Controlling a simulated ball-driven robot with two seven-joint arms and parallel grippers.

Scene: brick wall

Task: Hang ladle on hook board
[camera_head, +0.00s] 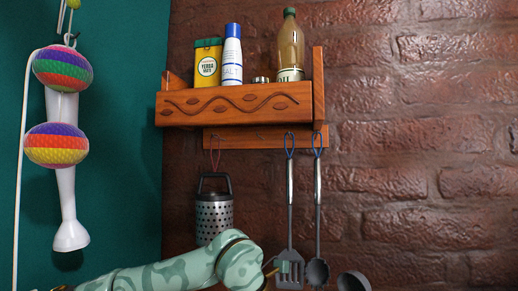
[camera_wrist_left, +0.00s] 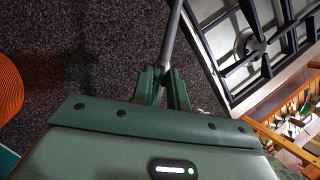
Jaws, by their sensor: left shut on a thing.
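The wooden hook board (camera_head: 232,138) is fixed under a shelf on the brick wall. A grater (camera_head: 214,216), a slotted spatula (camera_head: 290,262) and a spoon (camera_head: 317,268) hang from it by loops. A grey ladle (camera_head: 353,281) shows only its rounded bowl at the bottom edge of the head view, well below the board. In the left wrist view my left gripper (camera_wrist_left: 165,75) is shut on a thin grey handle (camera_wrist_left: 173,35), which seems to be the ladle's. In the head view the gripper is mostly hidden or below the edge. My right gripper is out of view.
The wooden shelf (camera_head: 235,103) holds a yellow tin (camera_head: 207,64), a salt container (camera_head: 232,58) and an oil bottle (camera_head: 290,48). Colourful balls (camera_head: 62,69) hang at the left by the teal wall. The brick wall right of the spoon is bare.

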